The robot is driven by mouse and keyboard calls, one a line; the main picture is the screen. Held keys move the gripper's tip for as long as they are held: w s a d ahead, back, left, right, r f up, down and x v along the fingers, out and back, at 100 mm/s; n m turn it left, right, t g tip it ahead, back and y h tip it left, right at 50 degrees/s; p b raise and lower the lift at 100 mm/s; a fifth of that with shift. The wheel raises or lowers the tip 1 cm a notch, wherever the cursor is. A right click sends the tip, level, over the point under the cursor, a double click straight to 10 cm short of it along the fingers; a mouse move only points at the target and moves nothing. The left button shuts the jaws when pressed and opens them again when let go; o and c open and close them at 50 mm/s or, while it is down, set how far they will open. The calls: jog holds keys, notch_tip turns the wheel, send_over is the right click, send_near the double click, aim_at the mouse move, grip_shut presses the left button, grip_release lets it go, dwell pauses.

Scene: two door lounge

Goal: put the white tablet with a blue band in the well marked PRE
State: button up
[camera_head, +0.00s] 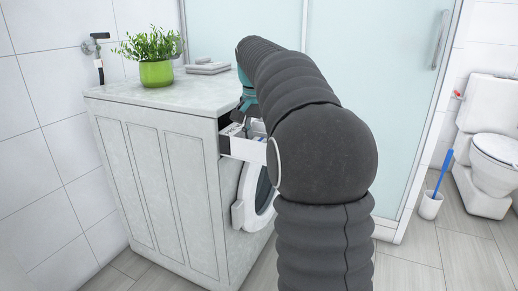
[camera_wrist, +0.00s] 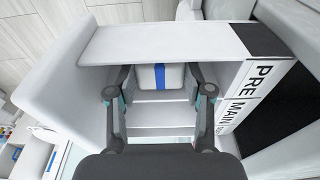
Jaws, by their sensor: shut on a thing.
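In the wrist view, the white tablet with a blue band (camera_wrist: 174,76) is between the fingertips of my gripper (camera_wrist: 158,82). The gripper is shut on it, one finger on each side. They are at the open detergent drawer (camera_wrist: 140,43), beside the end of its label strip reading PRE (camera_wrist: 263,78); MAIN follows lower down the strip. I cannot tell whether the tablet touches the well floor. In the head view, the white drawer (camera_head: 243,149) sticks out of the washer. My gripper (camera_head: 243,122) is over it, partly hidden by my arm, and the tablet cannot be made out.
The washer's round door (camera_head: 243,208) is below the drawer. A green potted plant (camera_head: 156,72) and a grey stack (camera_head: 207,68) stand on the counter (camera_head: 140,92). A glass shower panel (camera_head: 385,90) is behind. A toilet (camera_head: 487,150) and brush (camera_head: 437,185) are at right.

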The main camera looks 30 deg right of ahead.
jog(key=shift+f, duration=1.25)
jog(key=shift+f, duration=0.1)
jog(key=o, duration=1.1)
jog(key=shift+o, duration=0.2)
notch_tip(320, 180, up, 12)
jog(key=s+a+p, duration=0.1)
jog(key=p, duration=0.1)
jog(key=shift+a+p, duration=0.2)
jog(key=shift+p, duration=0.2)
jog(key=shift+s, duration=0.1)
